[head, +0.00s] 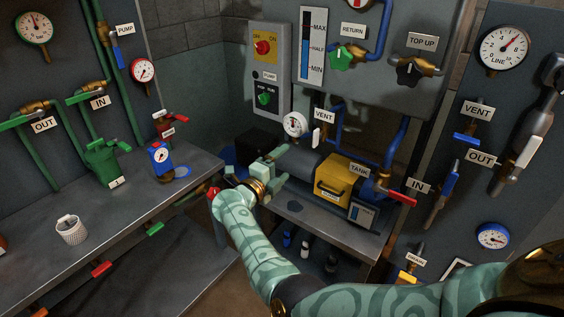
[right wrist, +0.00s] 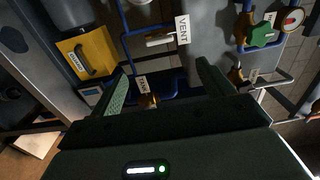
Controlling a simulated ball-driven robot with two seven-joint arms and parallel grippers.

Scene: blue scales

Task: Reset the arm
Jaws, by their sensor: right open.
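My right arm (head: 252,240), pale green with darker bands, reaches in from the lower right of the head view and bends up to the middle. Its gripper (head: 282,164) is open, with the two fingers apart and nothing visible between them. It is in front of the grey tank, left of the yellow box (head: 333,182). In the right wrist view the open fingers of the gripper (right wrist: 166,84) point toward blue pipes and a VENT label (right wrist: 183,30). My left gripper does not show in either view.
A grey bench (head: 105,215) at left holds a white basket (head: 71,230) and a green device (head: 103,160). The VENT lever (head: 317,137) and small gauge (head: 295,125) stand close to the gripper. A red TANK lever (head: 400,197) sticks out at right. Wall panels carry more valves.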

